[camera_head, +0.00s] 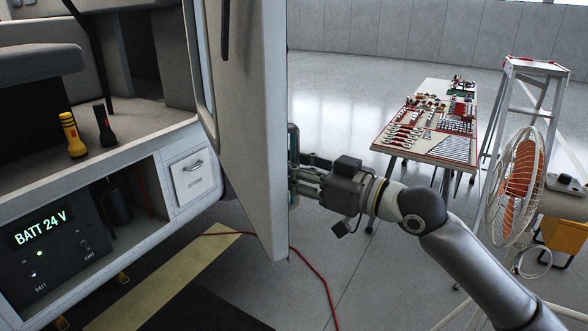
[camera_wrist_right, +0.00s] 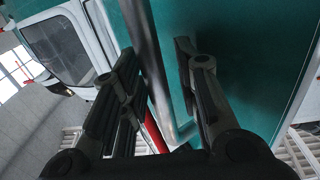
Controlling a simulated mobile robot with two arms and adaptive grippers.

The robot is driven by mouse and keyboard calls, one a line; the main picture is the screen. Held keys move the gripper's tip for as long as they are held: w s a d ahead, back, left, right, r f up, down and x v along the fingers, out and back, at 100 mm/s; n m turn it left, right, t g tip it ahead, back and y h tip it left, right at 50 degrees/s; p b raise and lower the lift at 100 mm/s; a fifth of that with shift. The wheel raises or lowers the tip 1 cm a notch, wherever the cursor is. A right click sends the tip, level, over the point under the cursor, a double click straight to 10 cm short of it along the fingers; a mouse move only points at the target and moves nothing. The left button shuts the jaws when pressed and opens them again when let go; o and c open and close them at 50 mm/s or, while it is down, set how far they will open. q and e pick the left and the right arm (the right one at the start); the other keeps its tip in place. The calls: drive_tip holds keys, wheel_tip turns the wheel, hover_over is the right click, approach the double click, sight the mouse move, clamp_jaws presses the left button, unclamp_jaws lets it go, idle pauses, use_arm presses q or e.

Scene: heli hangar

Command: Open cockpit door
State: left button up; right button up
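The cockpit door (camera_head: 255,120) stands swung out from the cockpit, seen nearly edge-on in the head view. Its teal outer face (camera_wrist_right: 245,60) fills much of the right wrist view. A metal bar handle (camera_wrist_right: 148,60) runs down that face. My right gripper (camera_head: 302,172) is at the door's outer side, beside its edge in the head view. In the wrist view its two fingers (camera_wrist_right: 160,95) are apart, with the handle between them. Whether either finger touches the bar is unclear. My left gripper is not in view.
The cockpit interior holds a yellow flashlight (camera_head: 72,135), a black flashlight (camera_head: 104,126) and a battery panel (camera_head: 50,250). A tool table (camera_head: 432,125), a ladder (camera_head: 535,68) and a fan (camera_head: 515,185) stand at right. A red cable (camera_head: 325,285) lies on the floor.

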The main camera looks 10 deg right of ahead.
drive_tip(key=shift+d, duration=0.1)
drive_tip(key=v, duration=1.2)
idle(0.6)
